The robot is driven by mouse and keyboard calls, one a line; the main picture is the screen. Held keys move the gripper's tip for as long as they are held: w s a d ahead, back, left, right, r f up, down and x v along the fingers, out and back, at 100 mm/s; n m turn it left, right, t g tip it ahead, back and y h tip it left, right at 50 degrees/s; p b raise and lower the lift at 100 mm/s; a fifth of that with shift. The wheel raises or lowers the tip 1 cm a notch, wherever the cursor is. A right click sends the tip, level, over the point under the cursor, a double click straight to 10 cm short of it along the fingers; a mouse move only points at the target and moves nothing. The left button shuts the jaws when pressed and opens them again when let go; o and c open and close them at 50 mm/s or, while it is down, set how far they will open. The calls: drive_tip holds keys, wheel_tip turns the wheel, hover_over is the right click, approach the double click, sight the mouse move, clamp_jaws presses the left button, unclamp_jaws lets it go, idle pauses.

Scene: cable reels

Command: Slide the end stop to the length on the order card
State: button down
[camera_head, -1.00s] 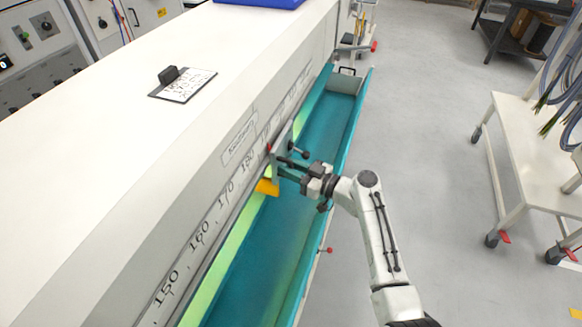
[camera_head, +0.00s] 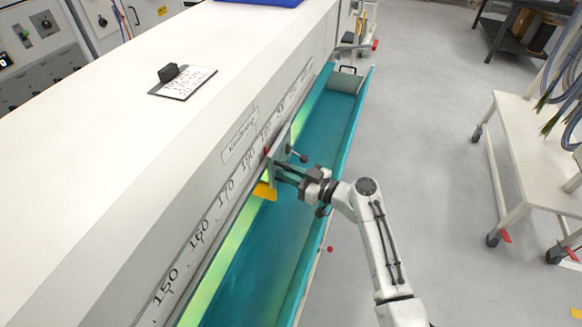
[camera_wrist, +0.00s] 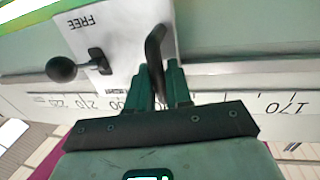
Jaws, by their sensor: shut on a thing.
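The end stop (camera_head: 279,152) is a grey plate on the front rail, with a red pointer, a ball-knobbed lever and a yellow piece below. Its pointer is just past the 180 mark on the scale (camera_head: 226,190). My gripper (camera_head: 281,172) is shut on the end stop's dark handle, which stands between the fingers in the wrist view (camera_wrist: 155,55). There the stop's plate shows upside-down lettering, FREE, above its lever knob (camera_wrist: 62,69). The order card (camera_head: 183,83) lies on the white top; its writing is too small to read.
A teal trough (camera_head: 262,262) runs below the rail, its far end closed by a grey plate. A small red-tipped knob (camera_head: 329,250) sticks out from its outer edge. A white cart (camera_head: 535,150) stands at the right; the floor between is clear.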

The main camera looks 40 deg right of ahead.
drive_tip(key=s+a+b, duration=0.1)
drive_tip(key=s+a, duration=0.3)
drive_tip(key=a, duration=0.3)
drive_tip(key=s+a+b, duration=0.2)
drive_tip(key=s+a, duration=0.3)
drive_tip(key=a, duration=0.3)
drive_tip(key=shift+a, duration=0.2)
drive_tip(key=c, duration=1.2)
unclamp_jaws()
drive_tip(key=b+v, duration=0.4)
drive_tip(key=v, duration=0.6)
drive_tip(key=shift+s+d+b, duration=0.15)
drive_tip(key=shift+s+b, duration=0.2)
drive_tip(key=shift+b, duration=0.05)
